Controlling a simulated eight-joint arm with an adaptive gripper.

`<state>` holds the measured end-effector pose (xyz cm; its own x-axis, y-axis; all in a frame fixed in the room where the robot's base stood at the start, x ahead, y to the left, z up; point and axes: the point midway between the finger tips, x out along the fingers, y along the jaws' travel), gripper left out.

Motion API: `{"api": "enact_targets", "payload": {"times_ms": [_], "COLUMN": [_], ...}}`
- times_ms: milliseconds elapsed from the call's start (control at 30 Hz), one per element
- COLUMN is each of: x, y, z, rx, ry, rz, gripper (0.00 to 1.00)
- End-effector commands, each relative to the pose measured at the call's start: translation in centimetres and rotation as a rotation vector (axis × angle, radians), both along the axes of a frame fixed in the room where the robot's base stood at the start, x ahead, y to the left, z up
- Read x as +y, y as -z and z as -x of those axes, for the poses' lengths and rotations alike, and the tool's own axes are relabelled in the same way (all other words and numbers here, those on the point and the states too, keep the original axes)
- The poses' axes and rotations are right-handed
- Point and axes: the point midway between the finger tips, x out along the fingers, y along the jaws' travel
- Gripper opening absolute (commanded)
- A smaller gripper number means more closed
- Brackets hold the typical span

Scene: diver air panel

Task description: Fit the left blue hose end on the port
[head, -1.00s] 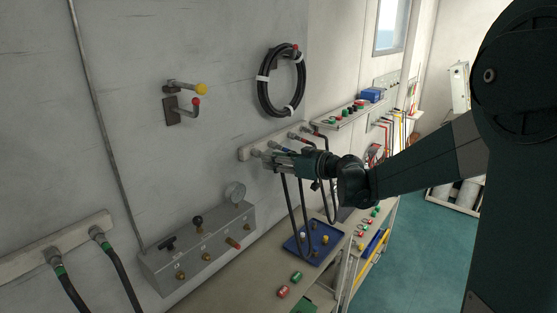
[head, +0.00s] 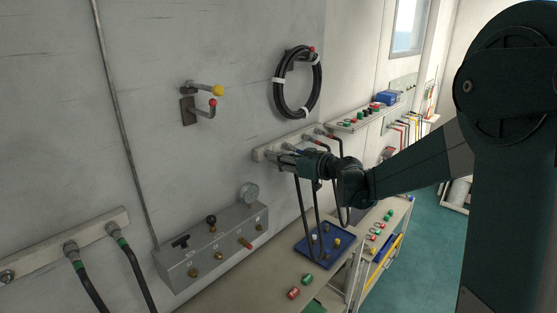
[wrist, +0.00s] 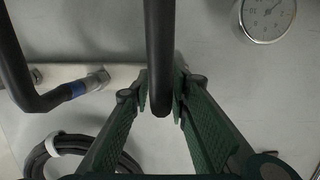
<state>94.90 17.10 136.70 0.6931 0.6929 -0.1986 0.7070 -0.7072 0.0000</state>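My gripper (head: 282,160) is at the near end of a pale wall rail (head: 259,155), in front of its left fittings. In the wrist view its green-padded fingers (wrist: 161,98) are closed in on both sides of a black hose (wrist: 160,45). The hose bends between the fingertips; its end, any colour band and the port in front of it are hidden behind the bend. A neighbouring black hose with a blue band (wrist: 78,89) sits on a metal fitting (wrist: 97,80) of the rail, to the left in the wrist view. Hoses (head: 305,205) hang below my gripper.
A grey valve box (head: 212,247) with a gauge (head: 249,192) is on the wall at lower left. A coiled black hose (head: 276,92) hangs above the rail. Below are a bench (head: 240,278) and a blue tray (head: 312,254) with small parts. Two green-banded hoses (head: 76,264) hang at far left.

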Motion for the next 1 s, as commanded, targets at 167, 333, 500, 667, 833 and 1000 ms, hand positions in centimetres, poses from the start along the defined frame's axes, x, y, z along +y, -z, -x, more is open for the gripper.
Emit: {"api": "enact_targets", "payload": {"times_ms": [167, 333, 500, 667, 833, 1000], "x": [0.02, -0.05, -0.19, -0.35, -0.53, -0.71], "y": [0.00, 0.01, 0.02, 0.01, 0.00, 0.00], "z": [0.02, 0.07, 0.22, 0.38, 0.55, 0.71], "rx": [0.000, 0.000, 0.000, 0.000, 0.000, 0.000], "ry": [0.000, 0.000, 0.000, 0.000, 0.000, 0.000], "rz": [0.000, 0.000, 0.000, 0.000, 0.000, 0.000], "gripper": [0.04, 0.04, 0.04, 0.04, 0.04, 0.04]}}
